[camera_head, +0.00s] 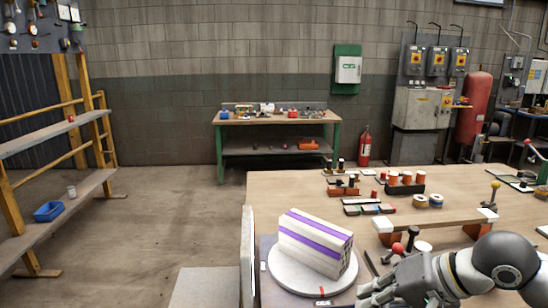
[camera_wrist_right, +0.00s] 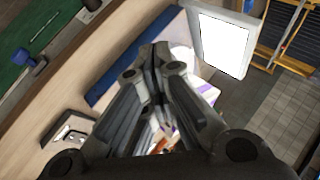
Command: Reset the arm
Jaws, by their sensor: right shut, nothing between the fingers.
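My right arm comes in from the lower right of the head view. Its right gripper (camera_head: 368,292) is low at the front of the workbench, to the right of a white round plate (camera_head: 290,275). In the right wrist view, the gripper's fingers (camera_wrist_right: 155,58) meet at the tips, shut and empty. A white hollow brick (camera_head: 315,243) with purple stripes rests on the plate, apart from the gripper. In the wrist view the brick is mostly hidden behind the fingers. My left gripper is not in view.
The wooden workbench (camera_head: 290,188) carries a raised shelf, several small orange and black parts, and a red-knobbed lever (camera_head: 398,248) close to my right gripper. A pale upright panel (camera_head: 248,255) stands left of the plate. The floor to the left is open.

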